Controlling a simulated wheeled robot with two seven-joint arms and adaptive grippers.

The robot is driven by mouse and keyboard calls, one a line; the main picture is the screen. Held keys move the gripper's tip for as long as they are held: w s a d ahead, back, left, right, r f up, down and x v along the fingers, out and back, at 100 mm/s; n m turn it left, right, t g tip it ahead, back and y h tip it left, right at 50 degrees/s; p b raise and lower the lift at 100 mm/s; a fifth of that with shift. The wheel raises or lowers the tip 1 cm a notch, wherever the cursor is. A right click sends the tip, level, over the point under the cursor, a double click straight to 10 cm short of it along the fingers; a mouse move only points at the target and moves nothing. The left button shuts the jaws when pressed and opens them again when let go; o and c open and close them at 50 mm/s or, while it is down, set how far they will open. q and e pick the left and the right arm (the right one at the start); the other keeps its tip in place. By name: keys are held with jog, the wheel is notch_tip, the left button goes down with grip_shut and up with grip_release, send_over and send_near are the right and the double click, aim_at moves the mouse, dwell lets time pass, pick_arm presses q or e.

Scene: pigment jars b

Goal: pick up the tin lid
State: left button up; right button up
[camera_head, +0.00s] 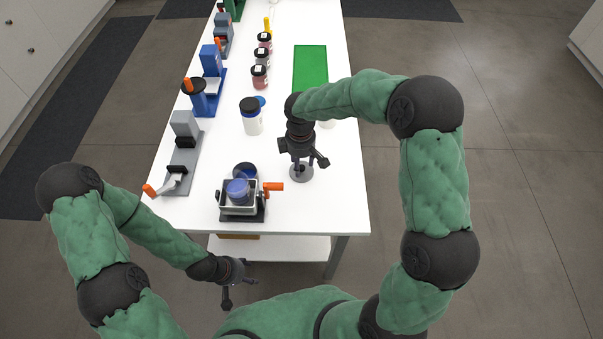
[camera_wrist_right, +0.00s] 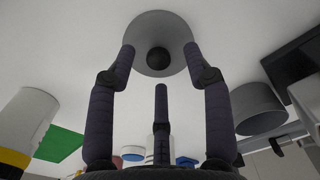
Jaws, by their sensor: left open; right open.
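The tin lid (camera_head: 301,174) looks like a grey round disc with a dark knob, lying on the white table near its front right. It also fills the top middle of the right wrist view (camera_wrist_right: 160,22). My right gripper (camera_head: 306,165) is open above the lid, pointing down at it. In the right wrist view its fingertips (camera_wrist_right: 159,58) overlap the lid's near left and right edges; I cannot tell whether they touch. Part of the lid is hidden by the fingers in the head view. My left gripper (camera_head: 230,293) is open and empty, off the table's front edge.
A vise-like holder (camera_head: 240,210) with a blue jar and orange handle stands left of the lid. A white jar with a dark cap (camera_head: 251,118) stands further back. Small pigment jars (camera_head: 260,77), a green mat (camera_head: 311,66) and blue and grey devices (camera_head: 184,140) line the table behind.

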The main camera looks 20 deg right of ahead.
jog(key=shift+f, duration=0.9)
pick_arm(q)
jog(key=shift+f, duration=0.35)
pick_arm(e)
grip_shut()
